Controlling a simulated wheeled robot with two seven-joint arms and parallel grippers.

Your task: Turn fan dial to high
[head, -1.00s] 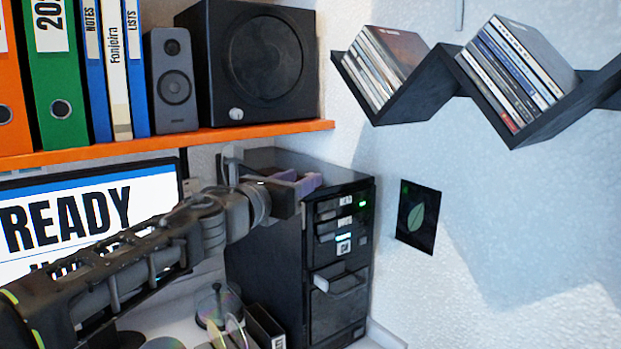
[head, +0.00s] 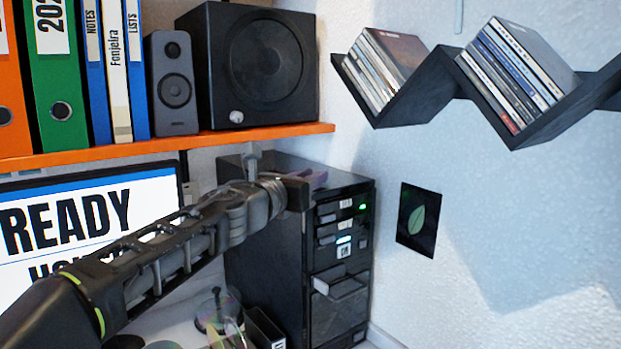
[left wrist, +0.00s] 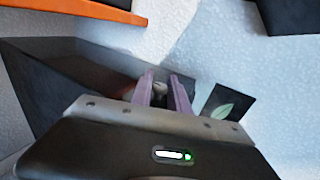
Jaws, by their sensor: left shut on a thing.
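The black computer tower (head: 265,245) stands against the wall under the shelf's right end. My left gripper (head: 318,179) is at the upper front of the tower, its purple fingers partly hidden behind its own dark palm. My right gripper is not in view.
The orange shelf (head: 200,144) with binders and speakers (head: 260,65) runs above the arm. The screen (head: 75,215) stands at left. A disc spindle (head: 218,312) is below. CD shelves (head: 430,90) and a leaf card (head: 418,217) are on the right wall.

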